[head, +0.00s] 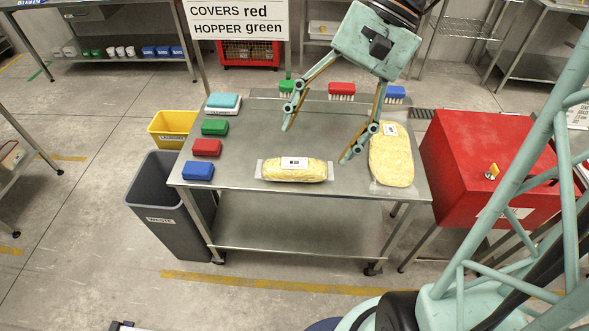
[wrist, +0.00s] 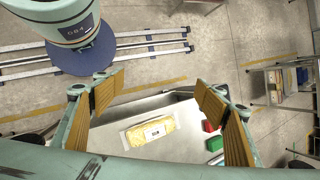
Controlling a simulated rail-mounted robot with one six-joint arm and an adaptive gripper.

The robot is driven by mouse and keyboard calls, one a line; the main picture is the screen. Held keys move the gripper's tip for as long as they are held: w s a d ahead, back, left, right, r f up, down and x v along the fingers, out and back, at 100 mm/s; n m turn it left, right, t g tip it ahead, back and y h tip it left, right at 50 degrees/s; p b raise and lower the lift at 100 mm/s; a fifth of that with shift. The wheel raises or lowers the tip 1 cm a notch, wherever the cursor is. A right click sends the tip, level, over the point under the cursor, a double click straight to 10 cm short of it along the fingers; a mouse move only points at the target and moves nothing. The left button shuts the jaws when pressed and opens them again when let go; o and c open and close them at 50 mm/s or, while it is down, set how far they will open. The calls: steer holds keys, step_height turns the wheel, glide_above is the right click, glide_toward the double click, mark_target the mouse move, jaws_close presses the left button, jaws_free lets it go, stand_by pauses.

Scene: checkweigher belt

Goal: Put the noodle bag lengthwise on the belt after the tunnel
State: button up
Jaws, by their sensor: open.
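Two clear bags with pale yellow contents and white labels lie on a steel table (head: 330,218). The smaller bag (head: 292,171) lies left to right near the front edge; the larger bag (head: 391,158) lies front to back at the right. Their labels are too small to read, so I cannot tell which is the noodle bag. In the wrist view one bag, apparently the smaller (wrist: 152,133), shows beyond the open fingers (wrist: 160,88). No belt or tunnel is in view.
Blue (head: 198,170), red (head: 206,147) and green (head: 214,127) blocks line the table's left edge. Several coloured brushes, one red (head: 341,90), stand along the back. A red cabinet (head: 470,150) is close at the right; a grey bin (head: 165,205) stands left.

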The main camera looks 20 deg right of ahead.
steer(key=w+d+f+m+t+y, duration=0.1)
steer(key=w+d+f+m+y, duration=0.15)
steer(key=w+f+m, duration=0.35)
steer(key=w+d+f+m+y, duration=0.1)
steer(key=w+d+f+y, duration=0.15)
steer(key=w+f, duration=0.35)
steer(key=m+t+y, duration=0.2)
steer(key=m+t, duration=0.3)
steer(key=m, duration=0.2)
glide_toward(310, 164)
steer(key=shift+w+a+f, duration=0.2)
steer(key=shift+w+a, duration=0.3)
steer(key=shift+a, duration=0.25)
steer(key=shift+b+x, duration=0.7)
steer(key=shift+x, duration=3.6)
steer(key=shift+s+f, duration=0.1)
steer(key=shift+f, duration=0.05)
steer(key=shift+b+x, duration=0.45)
steer(key=shift+x, duration=2.1)
steer(key=shift+s+f, duration=0.15)
steer(key=c, duration=1.2)
steer(key=shift+r, duration=0.2)
